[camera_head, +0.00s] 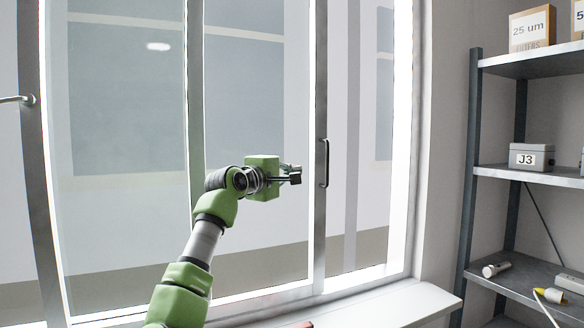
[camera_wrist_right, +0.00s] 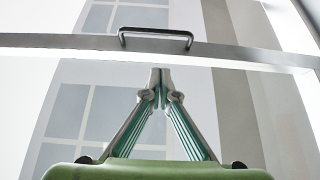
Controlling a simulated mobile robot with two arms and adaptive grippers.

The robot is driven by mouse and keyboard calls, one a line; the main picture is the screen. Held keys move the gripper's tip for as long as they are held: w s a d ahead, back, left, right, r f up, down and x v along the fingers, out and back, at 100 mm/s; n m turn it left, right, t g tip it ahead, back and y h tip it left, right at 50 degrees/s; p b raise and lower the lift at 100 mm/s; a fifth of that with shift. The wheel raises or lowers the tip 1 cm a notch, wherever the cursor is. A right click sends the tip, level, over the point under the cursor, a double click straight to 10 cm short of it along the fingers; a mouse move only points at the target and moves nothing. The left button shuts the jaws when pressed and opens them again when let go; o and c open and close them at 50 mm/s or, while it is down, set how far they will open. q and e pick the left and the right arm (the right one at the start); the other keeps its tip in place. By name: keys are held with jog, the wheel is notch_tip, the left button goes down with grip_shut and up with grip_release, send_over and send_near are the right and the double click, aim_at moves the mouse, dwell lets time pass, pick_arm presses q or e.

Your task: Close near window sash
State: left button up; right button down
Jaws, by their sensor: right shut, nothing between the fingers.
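The near window sash is a sliding glazed panel with a grey metal stile (camera_head: 319,110), seen upright in the head view. A dark bar handle (camera_head: 325,163) is on this stile. A strip of opening or glass lies between the stile and the white right window frame (camera_head: 402,140). My right gripper (camera_head: 291,174) is shut and empty, just left of the stile at about handle height. In the wrist view the shut fingertips (camera_wrist_right: 160,76) point at the stile (camera_wrist_right: 235,51), with the handle (camera_wrist_right: 155,39) beyond it. I cannot tell whether they touch. My left gripper is out of view.
A white sill (camera_head: 390,303) runs below the window. A metal shelf unit (camera_head: 530,176) stands at the right with a grey J3 box (camera_head: 531,157), a cardboard box (camera_head: 532,29) and a flashlight (camera_head: 496,269). Another upright (camera_head: 32,150) stands at the left.

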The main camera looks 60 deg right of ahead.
jog(key=p, duration=0.3)
send_near(318, 169)
jog(key=d+r, duration=0.1)
jog(key=d, duration=0.1)
jog(key=s+d, duration=0.1)
jog(key=s+d+p, duration=0.1)
jog(key=shift+s+d, duration=0.15)
jog(key=shift+s, duration=0.2)
jog(key=shift+s+d+f, duration=0.1)
